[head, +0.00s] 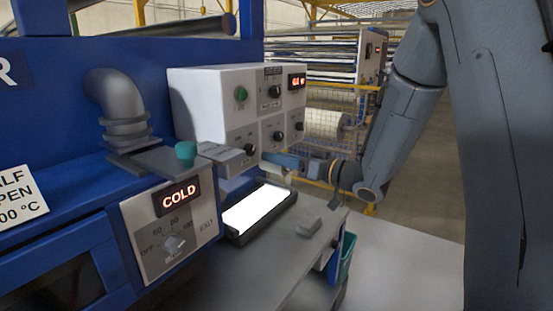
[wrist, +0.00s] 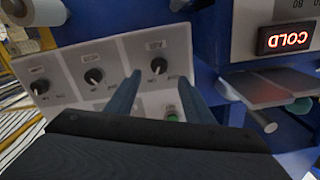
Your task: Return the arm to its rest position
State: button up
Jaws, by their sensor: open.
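My gripper (wrist: 155,95) shows in the wrist view with its two dark fingers spread and nothing between them. It points toward the white control box. In the head view my gripper (head: 272,158) is in front of the lower part of the white control box (head: 208,98), close to its lower knobs. I cannot tell whether it touches the box. My grey arm reaches in from the right side of the head view. The box carries a green button (head: 241,94), several black knobs and a red display (head: 297,81).
Below the gripper is a lit white panel (head: 258,207) in a black frame on a grey bench (head: 285,250). At left are a blue machine with a grey pipe (head: 118,105), a teal knob (head: 186,151) and a COLD display (head: 179,196).

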jog(key=s+d+f+m+h, duration=0.2)
jog(key=d+f+m+h, duration=0.3)
jog(key=d+f+h, duration=0.55)
jog(key=s+d+f+g+h, duration=0.1)
jog(key=s+f+g, duration=0.1)
jog(key=s, duration=0.6)
jog(key=s+d+f+m+g+h+b, duration=0.1)
jog(key=s+f+g, duration=0.2)
jog(key=s, duration=0.6)
jog(key=s+d+f+g+h, duration=0.1)
jog(key=s+g, duration=0.3)
jog(key=s, duration=0.4)
jog(key=shift+s+f+m+g+h+b, duration=0.2)
jog(key=shift+f+m+g+h+b, duration=0.15)
jog(key=shift+f, duration=0.55)
